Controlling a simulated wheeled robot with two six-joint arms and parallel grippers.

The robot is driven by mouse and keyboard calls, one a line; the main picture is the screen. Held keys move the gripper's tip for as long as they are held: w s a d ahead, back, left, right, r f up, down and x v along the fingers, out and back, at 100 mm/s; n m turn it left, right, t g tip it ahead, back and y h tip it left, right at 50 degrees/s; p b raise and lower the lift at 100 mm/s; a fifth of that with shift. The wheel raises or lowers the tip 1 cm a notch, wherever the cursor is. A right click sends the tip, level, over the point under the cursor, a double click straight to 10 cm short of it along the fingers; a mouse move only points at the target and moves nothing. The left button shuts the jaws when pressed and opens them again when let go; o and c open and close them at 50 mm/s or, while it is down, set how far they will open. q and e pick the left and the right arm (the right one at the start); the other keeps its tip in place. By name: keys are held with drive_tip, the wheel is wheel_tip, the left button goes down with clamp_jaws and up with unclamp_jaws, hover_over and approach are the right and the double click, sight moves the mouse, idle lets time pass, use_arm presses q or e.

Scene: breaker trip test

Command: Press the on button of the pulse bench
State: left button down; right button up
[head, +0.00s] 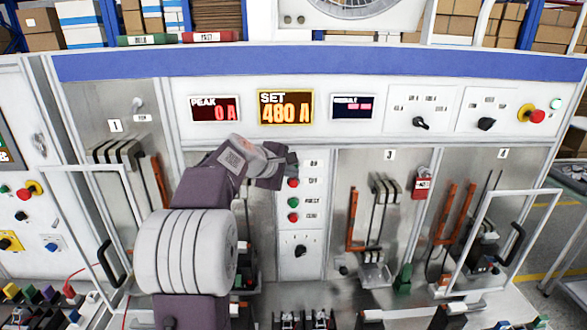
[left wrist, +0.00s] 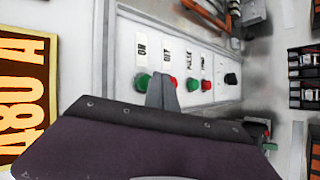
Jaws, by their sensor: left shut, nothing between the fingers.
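The pulse bench's button panel (head: 312,230) stands in the middle of the bench, below the displays. In the left wrist view the green on button (left wrist: 141,83) sits under the "ON" label, at the left end of the row. The red off button (left wrist: 173,81) is beside it. My left gripper (head: 286,166) is shut and empty at the top of the panel, hiding the on button in the head view. In the left wrist view its fingertips (left wrist: 161,78) overlap the space between the on and off buttons. I cannot tell whether they touch either. My right gripper is not in view.
The amber display (head: 286,107) reads SET 480 A; the red display (head: 214,108) reads PEAK 0 A. More buttons (head: 293,217) and a black knob (head: 300,251) lie below. A clear guard frame (head: 515,235) stands at right, and a red padlock (head: 421,188) hangs near bay 3.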

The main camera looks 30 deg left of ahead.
use_arm(q)
drive_tip(key=s+d, duration=0.1)
drive_tip(key=s+b, duration=0.1)
drive_tip(key=s, duration=0.1)
drive_tip(key=s+d+b, duration=0.1)
drive_tip(key=shift+s+d, duration=0.15)
drive_tip(key=shift+d, duration=0.2)
idle(0.6)
